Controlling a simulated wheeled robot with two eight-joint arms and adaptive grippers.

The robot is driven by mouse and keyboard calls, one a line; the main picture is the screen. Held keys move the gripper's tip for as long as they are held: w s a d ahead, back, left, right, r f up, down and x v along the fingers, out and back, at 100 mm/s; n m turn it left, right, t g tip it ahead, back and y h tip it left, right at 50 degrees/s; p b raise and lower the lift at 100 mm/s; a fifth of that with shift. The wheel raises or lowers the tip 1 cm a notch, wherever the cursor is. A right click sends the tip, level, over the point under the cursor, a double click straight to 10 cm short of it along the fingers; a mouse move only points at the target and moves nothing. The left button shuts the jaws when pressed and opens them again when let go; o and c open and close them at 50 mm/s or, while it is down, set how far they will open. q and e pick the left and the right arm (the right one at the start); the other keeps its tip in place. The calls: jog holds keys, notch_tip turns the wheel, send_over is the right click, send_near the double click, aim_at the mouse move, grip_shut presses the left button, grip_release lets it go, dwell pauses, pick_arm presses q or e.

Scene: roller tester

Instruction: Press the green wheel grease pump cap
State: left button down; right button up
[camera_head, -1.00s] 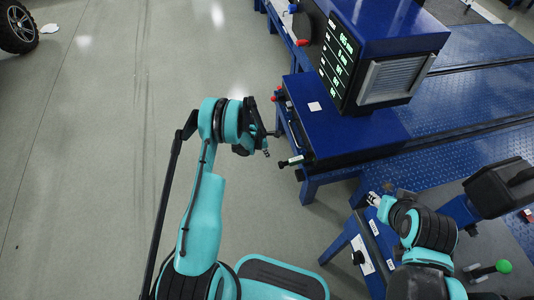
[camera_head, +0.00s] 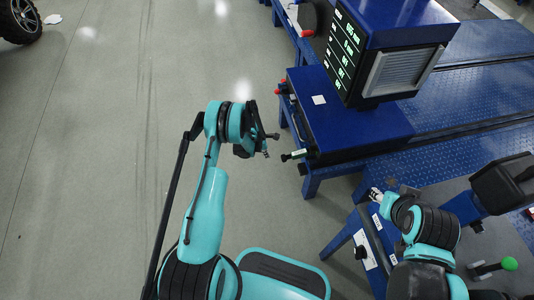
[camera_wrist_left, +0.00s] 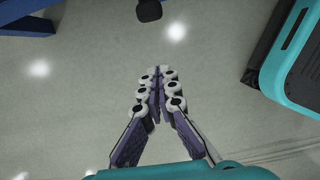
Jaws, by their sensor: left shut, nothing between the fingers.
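A green ball (camera_head: 510,263) sits on a short lever at the lower right of the head view; I cannot tell whether it is the grease pump cap. No other green cap shows clearly. My left gripper (camera_head: 265,145) is over open floor, just left of the blue machine and far from the green ball. Its fingers meet at the tips in the left wrist view (camera_wrist_left: 157,75), with nothing between them. My right gripper (camera_head: 376,195) is small and partly hidden at the blue frame's edge, left of the green ball; its finger state is unclear.
The blue machine (camera_head: 350,130) has a screen box (camera_head: 375,55) on top. A pale rod with a black end (camera_head: 294,155) sticks out towards my left gripper. A black box (camera_head: 505,183) stands at right. The left floor is clear.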

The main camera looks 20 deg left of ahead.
aim_at(288, 157)
pick_arm(q)
jog(key=w+d+f+b, duration=0.2)
jog(key=w+d+f, duration=0.1)
jog(key=d+f, duration=0.1)
jog(key=shift+d+f, duration=0.25)
jog(key=shift+f, duration=0.3)
